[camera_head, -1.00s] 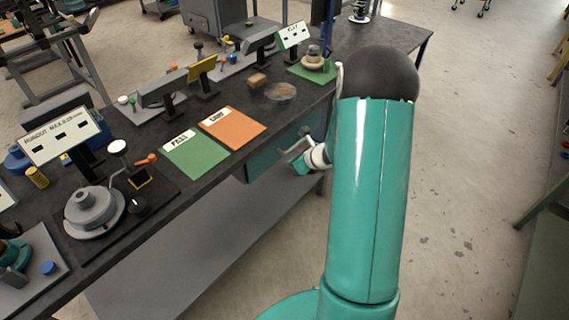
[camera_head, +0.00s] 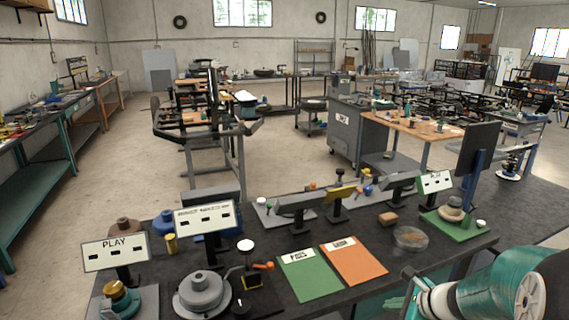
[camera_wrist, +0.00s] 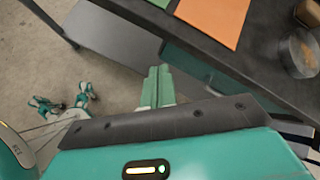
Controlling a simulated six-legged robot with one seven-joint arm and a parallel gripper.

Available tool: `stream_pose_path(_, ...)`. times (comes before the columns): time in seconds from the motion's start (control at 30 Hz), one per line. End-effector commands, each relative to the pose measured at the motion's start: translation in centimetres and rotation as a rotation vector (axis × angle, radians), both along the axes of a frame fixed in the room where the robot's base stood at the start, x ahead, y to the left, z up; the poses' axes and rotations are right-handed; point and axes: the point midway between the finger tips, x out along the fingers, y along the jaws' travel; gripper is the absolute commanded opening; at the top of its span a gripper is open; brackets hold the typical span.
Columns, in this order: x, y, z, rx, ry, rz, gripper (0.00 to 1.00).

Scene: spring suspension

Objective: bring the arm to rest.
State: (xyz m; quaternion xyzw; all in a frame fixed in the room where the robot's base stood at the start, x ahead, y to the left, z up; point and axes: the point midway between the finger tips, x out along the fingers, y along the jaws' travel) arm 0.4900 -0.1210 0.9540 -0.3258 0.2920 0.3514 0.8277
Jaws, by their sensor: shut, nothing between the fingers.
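My arm (camera_head: 485,293) is folded low at the bottom right of the head view, beside the front edge of the workbench. In the wrist view my gripper (camera_wrist: 157,78) has its two teal fingers pressed together with nothing between them. The fingers show against the bench's grey lower shelf and teal front, short of the bench top. In the head view my gripper (camera_head: 395,303) is only partly seen near the bench edge. The dark bench top (camera_head: 440,246) lies just beyond it.
The bench bears a green mat (camera_head: 309,275), an orange mat (camera_head: 353,262), a glass dish (camera_head: 410,238) and a wooden block (camera_head: 388,218). Signs, dark stands and a round grey fixture (camera_head: 202,294) stand farther left. In the wrist view, open floor (camera_wrist: 35,60) lies to the left.

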Motion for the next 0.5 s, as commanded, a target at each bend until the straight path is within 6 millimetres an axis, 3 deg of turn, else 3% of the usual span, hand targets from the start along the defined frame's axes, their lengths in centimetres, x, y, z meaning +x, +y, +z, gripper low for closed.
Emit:
stream_pose_path(0.03, -0.7, 1.9, 1.8, -0.067, -0.032, 0.106, 0.0)
stream_pose_path(0.2, -4.1, 7.0, 6.0, -0.304, -0.116, 0.468, 0.0)
stream_pose_path(0.5, -11.8, 12.3, 11.2, -0.753, -0.253, 1.06, 0.0)
